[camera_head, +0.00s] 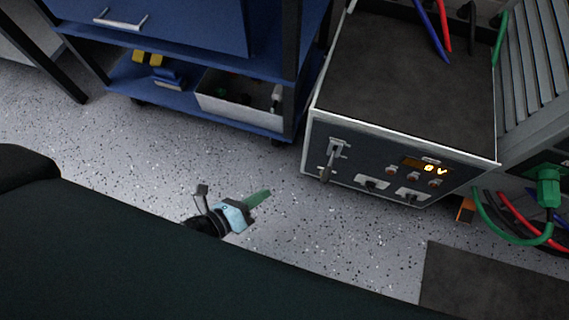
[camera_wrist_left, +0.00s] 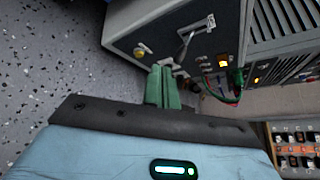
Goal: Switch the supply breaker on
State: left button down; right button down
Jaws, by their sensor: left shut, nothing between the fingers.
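The supply unit (camera_head: 400,75) is a grey box with a dark front panel and a lit orange display (camera_head: 428,167) that appears to read 0 V. The breaker lever (camera_head: 327,168) is on the left of that panel, its handle angled downward. The lever also shows in the left wrist view (camera_wrist_left: 186,44), on the panel beyond my fingers. My left gripper (camera_head: 262,195) has green fingers that are shut and empty. It is in front of the panel, left of and below the lever in the head view, apart from it. The fingers show in the left wrist view (camera_wrist_left: 163,86). My right gripper is not in view.
A blue cart (camera_head: 200,45) with a white bin (camera_head: 238,100) stands left of the supply. Red, blue, green and black cables (camera_head: 510,215) hang at the right, near a green plug (camera_head: 548,187). A dark mat (camera_head: 490,285) lies at lower right. Speckled floor is clear around my gripper.

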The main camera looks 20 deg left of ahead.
aim_at(329, 166)
pick_arm(q)
jog(key=w+d+f+m+g+h+b, duration=0.1)
jog(key=w+m+g, duration=0.3)
jog(key=m, duration=0.8)
jog(key=w+d+f+m+g+h+b, duration=0.1)
jog(key=w+m+g+h+b, duration=0.1)
jog(key=w+m, duration=0.6)
jog(key=m+g+h, duration=0.1)
jog(key=m+g, duration=0.1)
jog(key=m, duration=0.3)
jog(key=shift+w+f+m, duration=0.2)
jog(key=shift+w+m, duration=0.05)
jog(key=shift+m, duration=0.05)
jog(key=b+x, duration=0.4)
jog(key=x, duration=0.6)
jog(key=r, duration=0.1)
jog(key=s+r+p, duration=0.1)
jog(key=s+d+r+p, duration=0.1)
jog(key=shift+s+d+r, duration=0.1)
jog(key=shift+s+r, duration=0.15)
jog(key=shift+r, duration=0.05)
